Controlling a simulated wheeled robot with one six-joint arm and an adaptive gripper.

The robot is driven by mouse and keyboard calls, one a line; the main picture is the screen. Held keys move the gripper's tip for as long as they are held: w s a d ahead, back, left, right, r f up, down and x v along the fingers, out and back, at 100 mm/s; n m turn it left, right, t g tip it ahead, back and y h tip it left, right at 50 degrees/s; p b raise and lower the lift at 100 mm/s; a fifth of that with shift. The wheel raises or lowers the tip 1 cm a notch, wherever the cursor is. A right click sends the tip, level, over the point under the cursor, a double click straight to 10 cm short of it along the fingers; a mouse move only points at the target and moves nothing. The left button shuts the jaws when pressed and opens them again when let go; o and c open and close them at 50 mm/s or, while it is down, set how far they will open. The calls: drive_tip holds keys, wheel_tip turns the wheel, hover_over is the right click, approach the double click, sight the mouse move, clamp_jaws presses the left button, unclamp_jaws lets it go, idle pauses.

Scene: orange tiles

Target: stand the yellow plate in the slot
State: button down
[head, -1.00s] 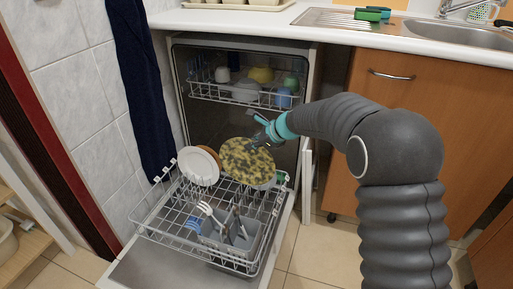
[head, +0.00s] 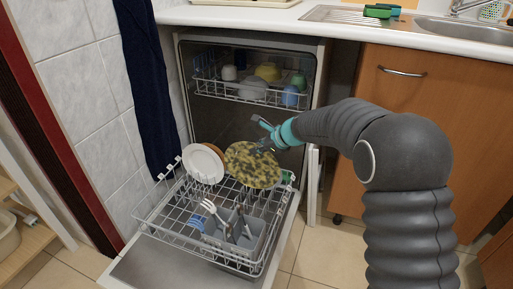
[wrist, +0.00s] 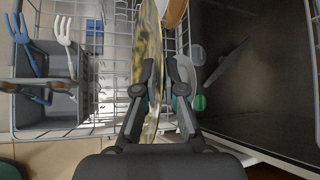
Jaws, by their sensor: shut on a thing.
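The yellow plate (head: 252,166), mottled with dark patches, is upright and slightly tilted over the back part of the lower dishwasher rack (head: 165,214). My gripper (head: 266,145) is shut on its upper right edge. In the wrist view the plate (wrist: 147,55) shows nearly edge-on between the two fingers of my gripper (wrist: 158,78). A white plate (head: 203,165) stands in the rack just left of it, with a brown plate behind. The plate's lower edge and the slot under it are hidden, so I cannot tell whether it touches the rack.
A grey cutlery basket (head: 232,238) with forks stands in front of the plate; it also shows in the wrist view (wrist: 45,105). The upper rack (head: 240,92) holds cups and bowls. A green item (head: 288,177) lies at the rack's right.

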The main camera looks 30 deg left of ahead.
drive_tip(key=b, duration=0.3)
hover_over(252, 177)
drive_tip(key=d, duration=0.2)
drive_tip(key=shift+s+d+f, duration=0.1)
drive_tip(key=shift+s+f, duration=0.05)
drive_tip(key=shift+f, duration=1.05)
drive_tip(key=shift+s+d+f, duration=0.1)
drive_tip(key=shift+s+f, duration=0.05)
drive_tip(key=shift+f, duration=1)
drive_tip(key=shift+f+b, duration=1.4)
drive_tip(key=shift+f, duration=0.05)
drive_tip(key=shift+f+b, duration=0.55)
drive_tip(key=shift+f, duration=2)
drive_tip(key=c, duration=1.2)
unclamp_jaws()
drive_tip(key=shift+f, duration=0.1)
wheel_tip(252, 177, up, 10)
drive_tip(key=shift+r, duration=0.1)
